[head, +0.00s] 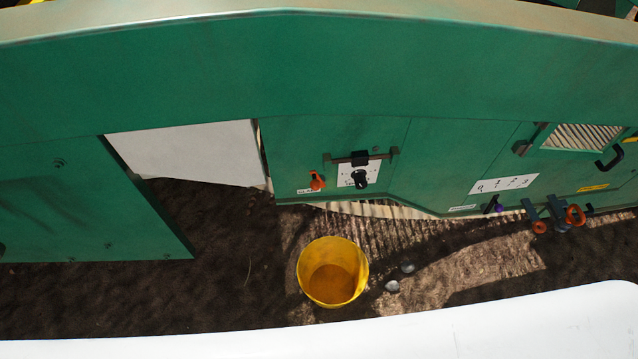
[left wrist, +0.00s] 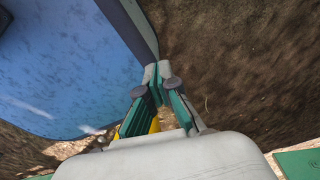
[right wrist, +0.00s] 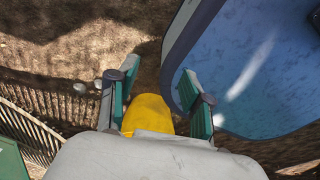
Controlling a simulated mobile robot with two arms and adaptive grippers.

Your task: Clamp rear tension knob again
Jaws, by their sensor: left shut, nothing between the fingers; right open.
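In the head view, a black knob (head: 361,180) sits on a white plate on the green machine's side, below a dark bracket (head: 360,158). An orange lever (head: 317,181) is left of it. Further right, low on the machine, are a small purple knob (head: 498,208) and orange-ringed clamp parts (head: 575,215). I cannot tell which one is the rear tension knob. Neither gripper shows in the head view. My left gripper (left wrist: 157,72) is shut and empty over the ground. My right gripper (right wrist: 159,75) is open and empty, above the yellow bucket. Neither touches a knob.
The green machine (head: 330,70) spans the view. A yellow bucket (head: 333,272) stands on the soil in front of it, and it shows in the right wrist view (right wrist: 148,112). Grey stones (head: 393,286) lie beside it. A black handle (head: 609,160) juts out at the right.

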